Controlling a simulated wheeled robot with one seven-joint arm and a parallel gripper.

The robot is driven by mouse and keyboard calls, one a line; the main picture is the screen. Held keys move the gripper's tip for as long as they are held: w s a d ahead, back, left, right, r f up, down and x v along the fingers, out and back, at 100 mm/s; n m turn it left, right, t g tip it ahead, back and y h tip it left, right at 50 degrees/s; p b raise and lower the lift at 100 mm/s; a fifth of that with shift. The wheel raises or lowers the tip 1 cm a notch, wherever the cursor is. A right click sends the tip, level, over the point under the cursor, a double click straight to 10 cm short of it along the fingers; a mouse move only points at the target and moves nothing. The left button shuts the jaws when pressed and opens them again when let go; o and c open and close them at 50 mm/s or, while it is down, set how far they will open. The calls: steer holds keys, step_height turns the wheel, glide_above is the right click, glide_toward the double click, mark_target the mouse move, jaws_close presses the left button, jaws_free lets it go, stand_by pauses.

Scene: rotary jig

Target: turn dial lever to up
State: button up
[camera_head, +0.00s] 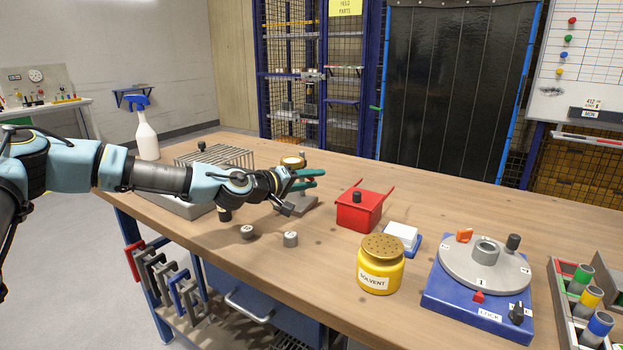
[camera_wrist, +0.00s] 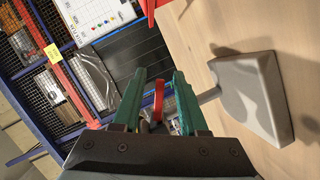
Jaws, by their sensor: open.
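The stand's grey base (camera_wrist: 250,95) and a short rod show to the right.
A wire rack (camera_head: 215,157) stands behind my arm. To the right are a red box (camera_head: 360,212), a yellow solvent pot (camera_head: 380,268) and a blue jig base (camera_head: 455,306) with a grey turntable (camera_head: 455,270). Two small grey parts lie in front. The bench's back right is clear.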

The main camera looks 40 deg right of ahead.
jaws_close()
stand_by(0.6)
